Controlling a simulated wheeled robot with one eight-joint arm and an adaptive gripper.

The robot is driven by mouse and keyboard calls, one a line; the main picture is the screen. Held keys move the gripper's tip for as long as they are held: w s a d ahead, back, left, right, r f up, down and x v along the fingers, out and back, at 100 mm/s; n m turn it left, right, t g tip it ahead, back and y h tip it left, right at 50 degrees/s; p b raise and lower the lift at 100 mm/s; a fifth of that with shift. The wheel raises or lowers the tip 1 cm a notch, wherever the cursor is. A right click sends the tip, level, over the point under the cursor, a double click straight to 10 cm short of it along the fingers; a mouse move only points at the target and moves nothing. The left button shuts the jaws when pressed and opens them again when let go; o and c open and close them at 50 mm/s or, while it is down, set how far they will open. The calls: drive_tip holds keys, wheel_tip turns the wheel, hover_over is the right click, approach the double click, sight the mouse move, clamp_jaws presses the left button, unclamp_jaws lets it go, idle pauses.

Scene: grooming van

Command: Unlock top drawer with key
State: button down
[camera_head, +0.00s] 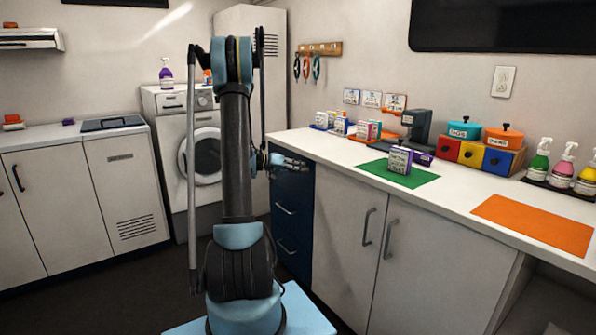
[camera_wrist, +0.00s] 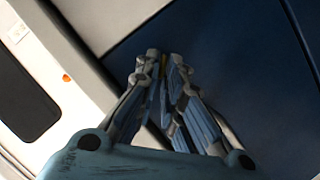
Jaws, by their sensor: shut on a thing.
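The dark blue drawer unit (camera_head: 299,225) stands under the left end of the white counter. Its top drawer front (camera_head: 296,186) is partly covered by my gripper and arm. My gripper (camera_head: 300,164) is at the top of this unit, just below the counter edge. In the wrist view my gripper (camera_wrist: 162,62) is shut on a thin yellowish piece, seemingly the key (camera_wrist: 163,66), of which only a sliver shows between the fingertips. The fingertips are close to the dark blue front (camera_wrist: 235,65). I cannot tell whether the key touches it or sits in a lock; no keyhole shows.
The white counter (camera_head: 455,196) overhangs the unit and carries a green mat (camera_head: 425,180), an orange mat (camera_head: 535,224), boxes and bottles. White cupboards (camera_head: 345,235) adjoin the unit on the right. A washing machine (camera_head: 188,125) stands behind left. Dark floor is open at left.

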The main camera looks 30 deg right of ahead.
drive_tip(key=n, duration=0.1)
drive_tip(key=n+g+h, duration=0.1)
drive_tip(key=w+n, duration=0.1)
drive_tip(key=n, duration=0.1)
drive_tip(key=shift+f+g, duration=0.4)
drive_tip(key=shift+a+f+n+g+h, duration=0.2)
drive_tip(key=shift+n+h, duration=0.25)
drive_tip(key=shift+n, duration=0.55)
drive_tip(key=shift+d+f+n+g+h, duration=0.1)
drive_tip(key=shift+n+g+h, duration=0.3)
drive_tip(key=shift+n, duration=0.6)
drive_tip(key=c, duration=1.7)
unclamp_jaws()
drive_tip(key=shift+f, duration=0.1)
drive_tip(key=v, duration=1.2)
drive_tip(key=shift+s, duration=0.15)
